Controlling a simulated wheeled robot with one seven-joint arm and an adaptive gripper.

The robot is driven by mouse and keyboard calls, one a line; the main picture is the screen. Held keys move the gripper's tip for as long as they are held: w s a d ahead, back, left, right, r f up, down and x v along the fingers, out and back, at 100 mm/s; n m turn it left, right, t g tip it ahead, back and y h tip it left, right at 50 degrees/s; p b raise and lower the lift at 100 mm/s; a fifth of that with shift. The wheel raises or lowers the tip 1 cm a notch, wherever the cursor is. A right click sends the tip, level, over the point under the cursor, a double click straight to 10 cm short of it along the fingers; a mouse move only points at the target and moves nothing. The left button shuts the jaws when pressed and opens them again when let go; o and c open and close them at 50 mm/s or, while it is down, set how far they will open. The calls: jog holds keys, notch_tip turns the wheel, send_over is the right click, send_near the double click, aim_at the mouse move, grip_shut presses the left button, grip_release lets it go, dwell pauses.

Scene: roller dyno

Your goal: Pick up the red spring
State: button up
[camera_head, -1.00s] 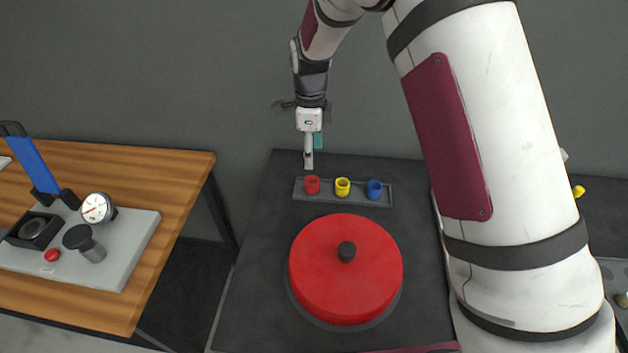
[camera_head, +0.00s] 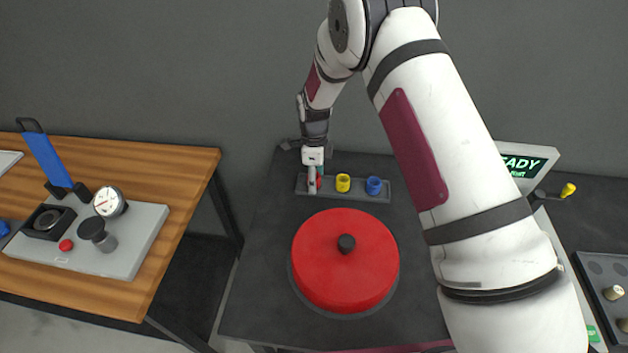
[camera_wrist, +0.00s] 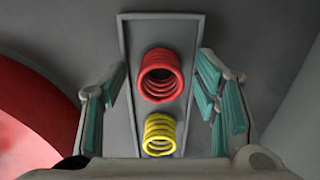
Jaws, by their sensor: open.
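The red spring (camera_wrist: 161,75) stands in a shallow grey tray (camera_wrist: 128,60) in the wrist view. In the head view only a bit of the red spring (camera_head: 319,182) shows behind my gripper (camera_head: 312,185). In the wrist view my gripper (camera_wrist: 164,100) is open, with a teal-padded finger on each side of the tray. The red spring lies between the two fingers in the picture, with a visible gap on both sides. I cannot tell how far above it the fingertips are.
A yellow spring (camera_head: 343,183) and a blue spring (camera_head: 373,186) stand in the same tray, right of the red one. A large red disc (camera_head: 345,270) with a black knob lies in front. A wooden table (camera_head: 180,190) with a gauge device stands left. A READY display (camera_head: 524,165) stands right.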

jog(key=c, duration=1.2)
jog(key=shift+c, duration=0.2)
notch_tip(320, 180, up, 13)
jog(key=b, duration=0.1)
